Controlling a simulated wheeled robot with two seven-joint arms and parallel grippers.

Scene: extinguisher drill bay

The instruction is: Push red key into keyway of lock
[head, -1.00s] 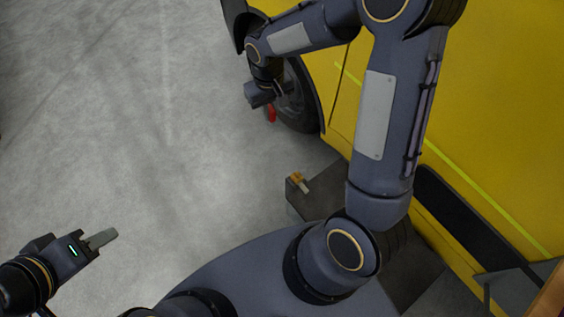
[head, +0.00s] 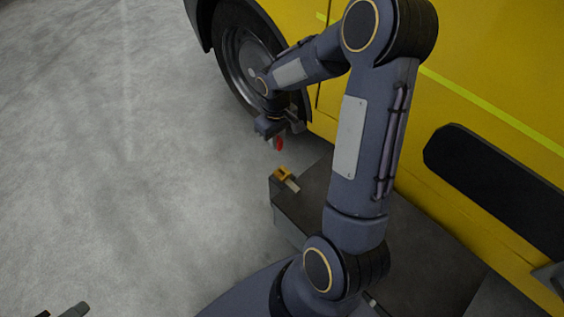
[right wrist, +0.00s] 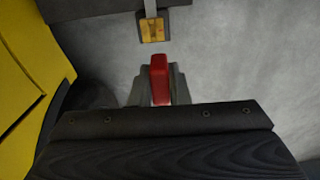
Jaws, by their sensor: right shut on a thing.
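The red key (head: 280,143) hangs in my right gripper (head: 275,135). In the right wrist view the red key (right wrist: 160,76) sits between the grey fingers, which are shut on it. Only the tip of my left gripper (head: 75,311) shows, at the bottom left edge.
The dark box (head: 288,222) carrying the lock stands beside a yellow vehicle (head: 475,92). The vehicle's wheel (head: 236,62) is behind my right gripper. Bare grey concrete floor (head: 110,170) lies open on the left.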

